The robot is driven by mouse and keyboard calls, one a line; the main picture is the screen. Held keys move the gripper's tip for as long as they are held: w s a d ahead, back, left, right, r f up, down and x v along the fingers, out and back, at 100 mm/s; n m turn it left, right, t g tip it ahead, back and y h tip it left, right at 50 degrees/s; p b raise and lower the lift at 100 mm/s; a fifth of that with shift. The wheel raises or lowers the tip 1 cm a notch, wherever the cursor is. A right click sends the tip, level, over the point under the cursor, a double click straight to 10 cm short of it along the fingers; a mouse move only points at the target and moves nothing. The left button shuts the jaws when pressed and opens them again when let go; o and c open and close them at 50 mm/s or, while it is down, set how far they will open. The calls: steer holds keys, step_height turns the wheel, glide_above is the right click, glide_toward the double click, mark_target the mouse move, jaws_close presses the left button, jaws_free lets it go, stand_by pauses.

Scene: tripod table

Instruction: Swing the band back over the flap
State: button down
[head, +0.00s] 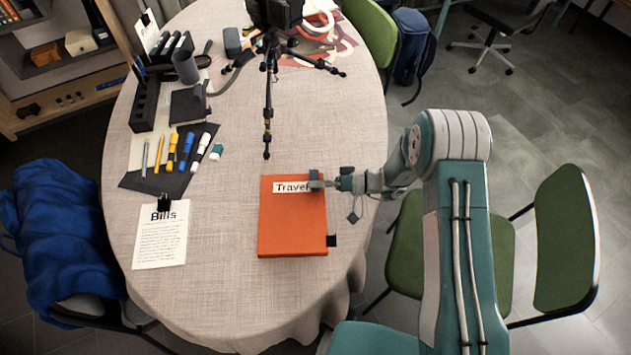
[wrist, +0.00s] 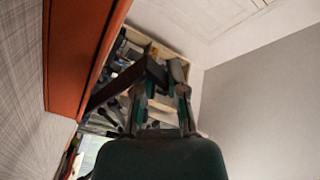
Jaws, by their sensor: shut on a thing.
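An orange folder (head: 293,225) with a white "Travel" label (head: 289,187) lies on the table near its front. My gripper (head: 320,183) is over the folder's upper right edge, beside the label and covering its right end. In the wrist view my gripper (wrist: 160,80) is shut on a dark strip, which looks like the band (wrist: 118,87). The strip runs slantwise from beside the orange folder edge (wrist: 80,50) to the fingers. A small black piece (head: 333,240) sticks out at the folder's lower right edge; I cannot tell whether it belongs to the band.
A black tripod (head: 267,100) stands behind the folder, one leg close to it. A "Bills" sheet (head: 161,238) with a black clip, several markers (head: 172,150) on a dark mat and a black organizer (head: 146,105) are at the left. Bare tablecloth lies in front of the folder.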

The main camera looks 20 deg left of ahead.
steer(key=c, duration=0.8)
jaws_free()
steer(key=v, duration=1.2)
steer(key=shift+f, duration=0.1)
steer(key=s+d+r+m+t+h, duration=0.25)
steer(key=d+r+h, duration=0.2)
steer(key=r, duration=0.45)
steer(key=s+d+r+m+t+h, duration=0.1)
steer(key=s+d+r+h, duration=0.3)
steer(key=r, duration=0.5)
steer(key=s+d+r+m+t+h, duration=0.3)
steer(key=s+d+r+m+t, duration=0.1)
steer(key=d, duration=0.4)
steer(key=s+d+r+m+t+h, duration=0.4)
steer(key=s+d+r+m+t, duration=0.1)
steer(key=s+d+r+t, duration=0.1)
steer(key=s+d+r, duration=0.1)
steer(key=s+d, duration=0.1)
steer(key=s, duration=0.1)
steer(key=shift+d, duration=0.4)
